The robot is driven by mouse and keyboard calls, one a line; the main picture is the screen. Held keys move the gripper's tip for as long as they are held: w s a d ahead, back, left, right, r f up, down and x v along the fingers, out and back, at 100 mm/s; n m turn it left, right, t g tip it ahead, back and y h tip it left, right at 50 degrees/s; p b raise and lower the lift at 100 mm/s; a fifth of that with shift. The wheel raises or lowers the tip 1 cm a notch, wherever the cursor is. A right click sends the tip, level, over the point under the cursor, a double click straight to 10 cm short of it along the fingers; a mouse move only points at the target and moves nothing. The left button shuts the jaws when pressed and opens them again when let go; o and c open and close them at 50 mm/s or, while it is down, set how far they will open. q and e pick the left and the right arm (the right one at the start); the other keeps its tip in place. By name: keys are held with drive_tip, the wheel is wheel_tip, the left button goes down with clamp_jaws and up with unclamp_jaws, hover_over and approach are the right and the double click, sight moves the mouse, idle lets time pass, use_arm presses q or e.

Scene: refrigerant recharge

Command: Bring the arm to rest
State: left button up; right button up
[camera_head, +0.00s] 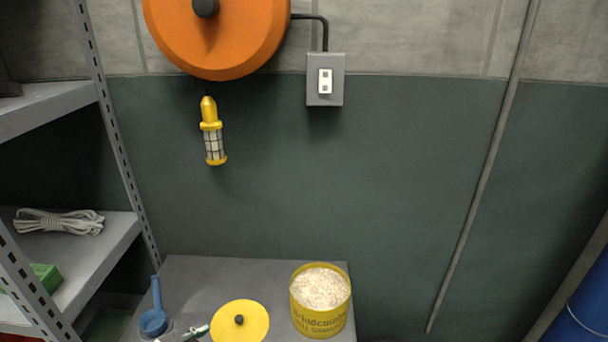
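Neither of my arms nor grippers shows clearly in the head view. A grey table (190,277) stands at the bottom against the wall. On it are a yellow tin (320,322) with an open top, filled with pale granular stuff, and a round yellow lid (254,318) with a dark knob, lying beside the tin. A blue scoop-like tool (153,322) with an upright handle is at the left. A small metallic item (195,332) lies between the blue tool and the lid, partly cut off by the frame edge; I cannot tell what it is.
A metal shelf (100,257) with coiled rope (58,222) and a green box (45,278) stands left. An orange reel (218,40) and a yellow caged lamp (212,132) hang above the table, near a grey wall box (325,80). A blue drum (590,303) is at right.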

use_arm(q)
drive_tip(key=s+a+f+n+g+y, duration=0.1)
drive_tip(key=s+a+f+y, duration=0.15)
drive_tip(key=s+a, duration=0.45)
drive_tip(key=s+a+f+g+y, duration=0.15)
drive_tip(key=s+a+y, duration=0.35)
drive_tip(key=a, duration=0.5)
drive_tip(key=w+d+f+n+t+h, duration=0.1)
drive_tip(key=d+f+n+t+h, duration=0.2)
drive_tip(key=d+f+h, duration=0.6)
drive_tip(key=d+f+t, duration=0.1)
drive_tip(key=d+f, duration=0.4)
drive_tip(key=d, duration=0.2)
drive_tip(key=shift+w+d, duration=0.25)
drive_tip(key=shift+d, duration=0.05)
